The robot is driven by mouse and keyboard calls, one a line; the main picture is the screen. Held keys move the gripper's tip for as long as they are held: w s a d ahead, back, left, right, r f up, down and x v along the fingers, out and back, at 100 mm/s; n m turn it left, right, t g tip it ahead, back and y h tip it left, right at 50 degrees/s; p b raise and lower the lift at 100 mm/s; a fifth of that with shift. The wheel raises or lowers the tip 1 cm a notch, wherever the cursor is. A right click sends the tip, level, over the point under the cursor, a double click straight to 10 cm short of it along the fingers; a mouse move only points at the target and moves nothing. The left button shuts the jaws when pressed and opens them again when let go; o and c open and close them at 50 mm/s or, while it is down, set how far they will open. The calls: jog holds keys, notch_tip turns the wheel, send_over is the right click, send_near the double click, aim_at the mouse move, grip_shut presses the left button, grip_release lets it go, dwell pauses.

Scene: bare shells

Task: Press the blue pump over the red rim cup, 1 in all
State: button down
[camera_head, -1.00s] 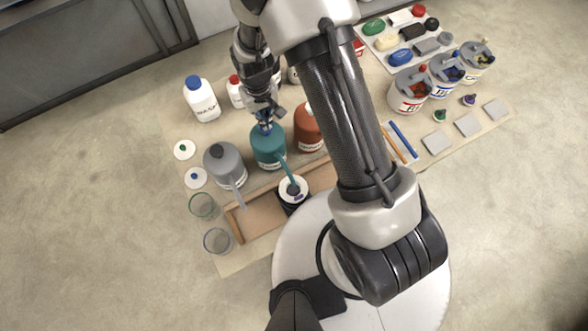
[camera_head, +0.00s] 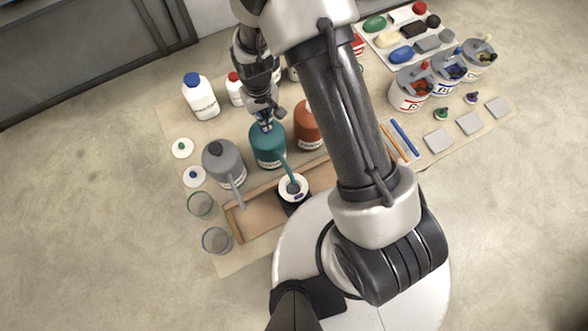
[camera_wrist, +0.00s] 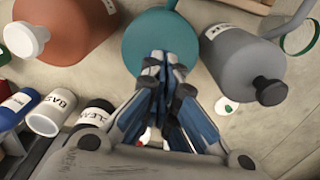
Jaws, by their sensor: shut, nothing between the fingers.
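The teal-blue pump bottle (camera_head: 267,147) stands between a grey pump bottle (camera_head: 222,162) and an orange-red one (camera_head: 307,128). Its teal spout slants down toward a small round white-topped vessel with a dark centre (camera_head: 293,187). I cannot make out a red rim on that vessel. My gripper (camera_head: 265,124) is shut and points down at the top of the teal bottle. In the wrist view the closed fingertips (camera_wrist: 163,62) lie over the teal bottle (camera_wrist: 160,38) and hide its pump head. I cannot tell whether they touch it.
A green-rimmed glass (camera_head: 202,205) and a blue-rimmed glass (camera_head: 216,240) stand at the left front. A wooden tray (camera_head: 262,206) lies in front of the bottles. A white bottle with a blue cap (camera_head: 201,97) stands behind. Labelled buckets (camera_head: 409,92) stand at the right.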

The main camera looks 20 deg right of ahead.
jog(key=shift+f+b, duration=0.75)
jog(key=shift+f, duration=0.25)
jog(key=shift+r, duration=0.2)
jog(key=shift+r+p, duration=1.15)
jog(key=shift+r, duration=0.5)
jog(key=shift+r, duration=0.1)
notch_tip(320, 180, up, 6)
jog(key=p, duration=0.3)
jog(key=shift+p, duration=0.3)
